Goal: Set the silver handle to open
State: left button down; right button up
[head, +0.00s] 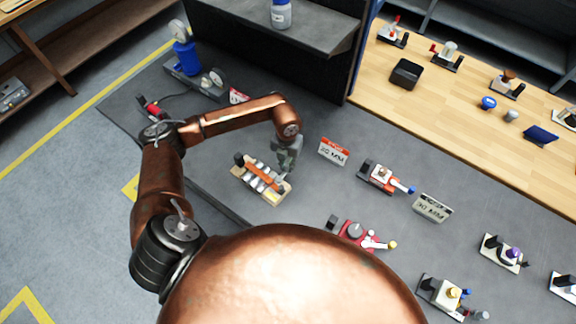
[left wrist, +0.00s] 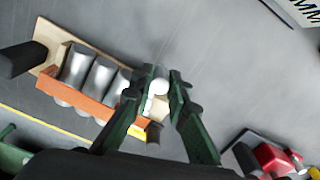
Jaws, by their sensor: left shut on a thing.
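A device on a pale wooden base (head: 271,196) stands on the dark grey table in the head view, with several silver cylinders (left wrist: 76,66) and an orange bar (left wrist: 72,97) along its side. The left wrist view shows a small white rounded knob (left wrist: 157,88) at the device's right end. My left gripper (head: 285,160) reaches down from above onto that end. Its green fingers (left wrist: 163,80) are on either side of the knob, shut on it. Which part is the silver handle I cannot tell for sure, and the fingers hide much of the knob's mount. My right gripper is not in view.
A red-and-white sign (head: 333,151) stands right of the device. A red-based valve (head: 356,236) and another small valve (head: 384,177) stand farther right. A blue pump-like unit (head: 185,57) with gauges is at the back left. Bare table lies between them.

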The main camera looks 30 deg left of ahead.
aim_at(287, 165)
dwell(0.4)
pick_arm(q)
jog(key=c, duration=1.8)
grip_release()
jog(key=shift+c, duration=0.2)
jog(key=shift+r, duration=0.1)
notch_tip(287, 165, up, 12)
jog(key=shift+s+d+f, duration=0.1)
jog(key=shift+f, duration=0.1)
